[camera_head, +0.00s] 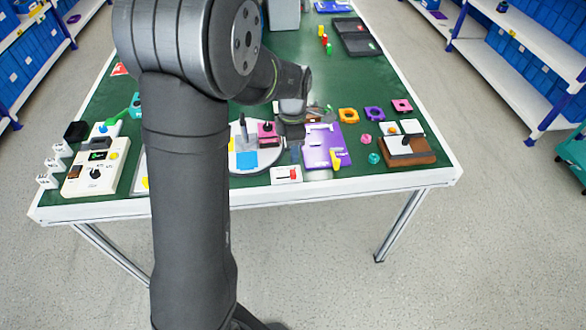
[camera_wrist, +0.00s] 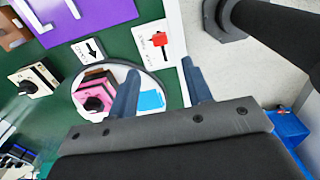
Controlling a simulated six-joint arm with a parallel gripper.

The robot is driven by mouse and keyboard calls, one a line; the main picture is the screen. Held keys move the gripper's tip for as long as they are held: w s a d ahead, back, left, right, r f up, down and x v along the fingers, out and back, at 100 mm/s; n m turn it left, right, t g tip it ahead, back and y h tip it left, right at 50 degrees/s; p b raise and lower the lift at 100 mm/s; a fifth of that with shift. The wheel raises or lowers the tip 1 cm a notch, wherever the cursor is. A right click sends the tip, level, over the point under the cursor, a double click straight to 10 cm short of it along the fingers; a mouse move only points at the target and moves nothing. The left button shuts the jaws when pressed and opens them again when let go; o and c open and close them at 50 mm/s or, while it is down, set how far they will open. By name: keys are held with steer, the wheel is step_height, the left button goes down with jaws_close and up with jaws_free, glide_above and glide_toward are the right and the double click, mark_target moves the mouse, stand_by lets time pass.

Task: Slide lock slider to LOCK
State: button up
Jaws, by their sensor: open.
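The lock slider is a small white plate with a red knob (camera_head: 291,174) at the table's front edge. In the wrist view, the white plate (camera_wrist: 148,52) lies just beyond my fingertips, and its red knob (camera_wrist: 159,39) stands near the plate's middle. Small lettering on it is too small to read. My gripper (camera_head: 294,150) hangs above the table, behind the slider in the head view. In the wrist view my gripper (camera_wrist: 160,68) is open, its two dark fingers apart with nothing between them. The fingers point toward the slider plate without visibly touching it.
A round white plate (camera_wrist: 118,104) carries a pink block with a black knob (camera_wrist: 95,97) beside my left finger. A purple board (camera_head: 318,158) stands right of the slider. A rotary switch box (camera_head: 94,174) is at far left. The table's white edge (camera_wrist: 174,22) is close.

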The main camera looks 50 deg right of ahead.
mark_target(293, 172)
step_height(293, 172, down, 10)
steer(key=shift+f, duration=0.1)
stand_by(0.4)
jaws_close()
